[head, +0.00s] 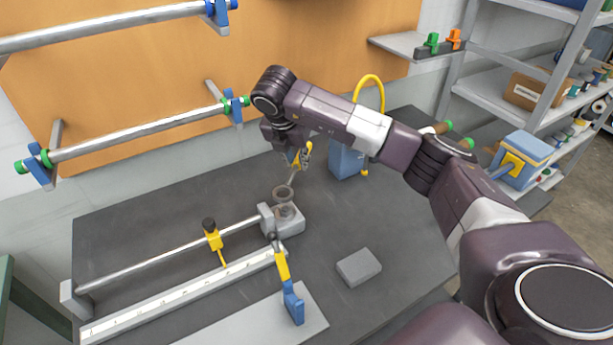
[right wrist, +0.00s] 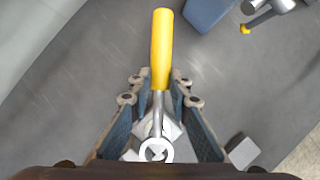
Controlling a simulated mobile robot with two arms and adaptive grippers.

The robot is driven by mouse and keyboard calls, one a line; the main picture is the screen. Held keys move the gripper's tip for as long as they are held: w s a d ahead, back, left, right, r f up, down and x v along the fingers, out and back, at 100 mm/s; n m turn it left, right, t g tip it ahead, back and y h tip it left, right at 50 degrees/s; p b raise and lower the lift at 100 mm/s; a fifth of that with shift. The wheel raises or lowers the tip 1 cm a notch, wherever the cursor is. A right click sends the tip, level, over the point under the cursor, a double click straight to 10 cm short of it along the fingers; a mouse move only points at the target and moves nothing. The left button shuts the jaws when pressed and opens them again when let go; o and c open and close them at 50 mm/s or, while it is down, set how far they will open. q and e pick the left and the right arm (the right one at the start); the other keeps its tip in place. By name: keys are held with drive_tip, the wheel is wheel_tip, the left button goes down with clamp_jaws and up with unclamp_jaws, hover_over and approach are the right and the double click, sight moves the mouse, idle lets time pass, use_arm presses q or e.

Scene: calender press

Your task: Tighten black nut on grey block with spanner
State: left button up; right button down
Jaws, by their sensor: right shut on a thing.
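My right gripper (head: 302,157) is shut on a spanner, which has a yellow handle (right wrist: 162,48) and a metal shaft running down between the fingers in the right wrist view. The spanner's ring end (head: 283,193) hangs low, just above the grey block (head: 293,224) at the end of the rail. A dark round nut (head: 286,210) shows on top of the block under the ring; I cannot tell whether they touch. In the wrist view the ring (right wrist: 155,150) overlaps a pale block behind it. My left gripper is not in view.
A loose grey block (head: 359,267) lies right of the rail. A yellow slider (head: 213,239) with a black knob sits on the rail. A yellow and blue lever (head: 292,300) stands in front. A blue container (head: 346,160) stands behind. The bench top right of the block is mostly clear.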

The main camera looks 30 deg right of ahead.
drive_tip(key=shift+w+a+r+n, duration=0.1)
drive_tip(key=shift+w+n, duration=0.2)
drive_tip(key=shift+n, duration=0.1)
drive_tip(key=shift+f+b, duration=1.65)
drive_tip(key=shift+f, duration=1.7)
drive_tip(key=shift+s+r+m+p, duration=0.2)
drive_tip(key=shift+r+m+p, duration=0.1)
drive_tip(key=shift+p, duration=0.25)
drive_tip(key=shift+s+d+m+p, duration=0.2)
drive_tip(key=shift+d+m+p, duration=0.1)
drive_tip(key=shift+s+d+f+m, duration=0.2)
drive_tip(key=shift+s+d+m, duration=0.1)
drive_tip(key=shift+s+m, duration=0.25)
drive_tip(key=shift+s+d+m+g+h+b, duration=0.15)
drive_tip(key=shift+s+d+m+g+b, duration=0.15)
drive_tip(key=shift+m, duration=0.25)
drive_tip(key=shift+s+d+m+g+h+b, duration=0.15)
drive_tip(key=shift+s+m+g, duration=0.15)
drive_tip(key=shift+s+m, duration=0.15)
drive_tip(key=shift+w+a+f, duration=0.1)
drive_tip(key=shift+w, duration=0.1)
drive_tip(key=shift+w+a+n+t+b, duration=0.2)
drive_tip(key=shift+w+n+t+b, duration=0.1)
drive_tip(key=shift+w+n+b, duration=0.25)
